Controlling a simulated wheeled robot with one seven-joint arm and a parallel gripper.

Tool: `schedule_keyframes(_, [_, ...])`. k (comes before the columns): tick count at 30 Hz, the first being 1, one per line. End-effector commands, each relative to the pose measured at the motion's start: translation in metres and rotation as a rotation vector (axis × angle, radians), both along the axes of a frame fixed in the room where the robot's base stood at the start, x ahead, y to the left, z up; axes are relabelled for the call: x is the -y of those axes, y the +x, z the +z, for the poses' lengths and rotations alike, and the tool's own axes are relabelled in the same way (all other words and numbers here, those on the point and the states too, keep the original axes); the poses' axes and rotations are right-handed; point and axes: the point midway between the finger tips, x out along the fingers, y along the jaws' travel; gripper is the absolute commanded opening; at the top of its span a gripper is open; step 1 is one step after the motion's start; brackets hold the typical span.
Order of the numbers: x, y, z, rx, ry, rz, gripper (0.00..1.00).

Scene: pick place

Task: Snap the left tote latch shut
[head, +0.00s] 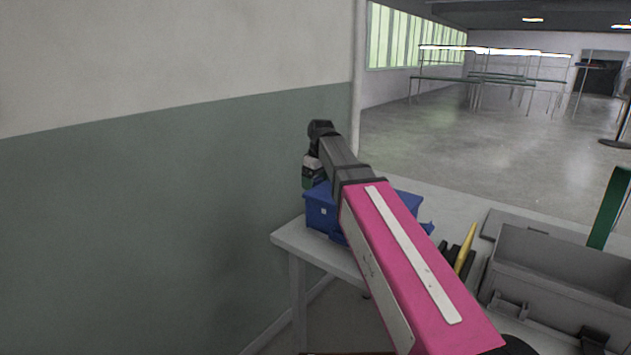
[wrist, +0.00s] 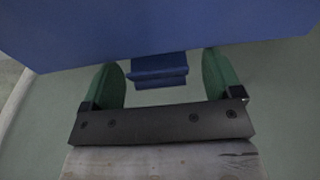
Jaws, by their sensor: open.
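A blue tote (head: 322,214) stands on the table at the left, partly hidden behind my arm. Its blue wall (wrist: 170,28) fills the top of the wrist view. A small blue latch tab (wrist: 158,71) sticks out below that wall. My gripper (wrist: 163,78) is open, with one green finger on each side of the tab and a gap on both sides. In the head view a green part of my gripper (head: 313,177) shows by the tote's far left side. Whether the latch is fastened cannot be told.
A grey open tote (head: 560,262) with latches on its front stands at the right of the table (head: 288,238). A yellow-handled tool (head: 466,247) lies between the totes. A green post (head: 609,208) rises at the far right. A wall (head: 170,230) closes off the left.

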Motion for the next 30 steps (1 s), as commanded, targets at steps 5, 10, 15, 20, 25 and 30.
schedule_keyframes(5, [0.001,0.000,0.011,0.000,0.000,0.000,0.85])
schedule_keyframes(10, [0.003,-0.002,0.036,0.001,0.000,0.000,0.85])
schedule_keyframes(15, [0.006,-0.004,0.065,0.001,0.000,0.000,0.85])
schedule_keyframes(20, [0.009,-0.006,0.087,0.001,0.000,0.000,0.85])
schedule_keyframes(25, [0.011,-0.008,0.102,0.001,0.001,0.000,0.85])
schedule_keyframes(30, [0.011,-0.009,0.107,0.000,0.000,0.000,0.85])
